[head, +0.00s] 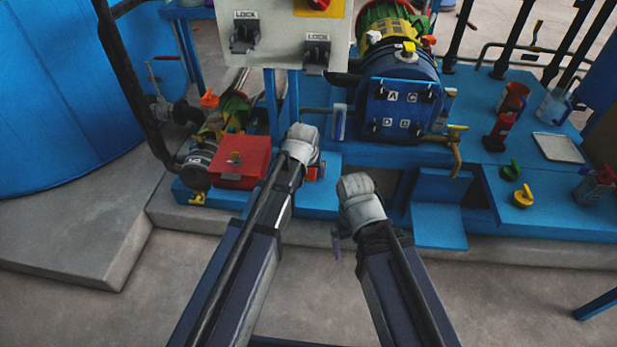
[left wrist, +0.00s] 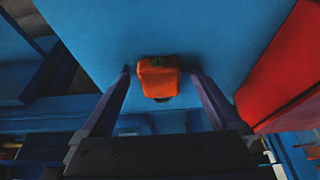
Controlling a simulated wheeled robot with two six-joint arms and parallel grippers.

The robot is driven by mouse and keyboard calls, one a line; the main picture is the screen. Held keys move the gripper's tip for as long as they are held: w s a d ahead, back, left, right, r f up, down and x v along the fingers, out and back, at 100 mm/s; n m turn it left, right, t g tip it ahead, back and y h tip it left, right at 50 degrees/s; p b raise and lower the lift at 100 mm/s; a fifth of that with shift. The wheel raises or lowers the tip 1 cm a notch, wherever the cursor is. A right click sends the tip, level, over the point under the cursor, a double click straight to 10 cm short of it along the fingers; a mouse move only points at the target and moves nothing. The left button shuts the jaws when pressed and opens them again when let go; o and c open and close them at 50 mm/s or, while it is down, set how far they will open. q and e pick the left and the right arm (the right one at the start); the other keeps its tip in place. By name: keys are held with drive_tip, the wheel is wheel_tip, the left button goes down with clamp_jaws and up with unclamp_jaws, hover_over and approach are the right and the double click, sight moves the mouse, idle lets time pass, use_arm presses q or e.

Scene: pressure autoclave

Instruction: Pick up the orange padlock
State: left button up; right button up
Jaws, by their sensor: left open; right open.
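The orange padlock (left wrist: 158,80) shows in the left wrist view against a flat blue surface (left wrist: 220,35). It has a small green mark on its top. My left gripper (left wrist: 160,73) is open, with one finger on each side of the padlock and a gap visible on both sides. In the head view my left gripper (head: 302,145) is over the blue skid, right of the red box. A small red-orange patch shows beside it, but my wrist hides most of that spot. My right gripper (head: 358,195) is apart, to the right, with its fingers mostly hidden.
The red box (head: 243,160) stands close left of my left gripper. A grey panel with lock switches (head: 290,30) hangs above. A blue lettered unit (head: 400,108) stands to the right. Bottles, a tray (head: 558,147) and knobs sit on the right deck. The front floor is clear.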

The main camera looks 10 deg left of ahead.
use_arm(q)
clamp_jaws()
idle(0.8)
drive_tip(key=shift+r, duration=0.1)
wheel_tip(320, 180, up, 10)
drive_tip(key=p, duration=1)
wheel_tip(320, 180, up, 23)
drive_tip(key=p, duration=2.4)
hover_over(308, 173)
drive_tip(key=s, duration=0.6)
drive_tip(key=shift+d+r, duration=0.1)
drive_tip(key=shift+d, duration=0.35)
drive_tip(key=shift+b, duration=0.3)
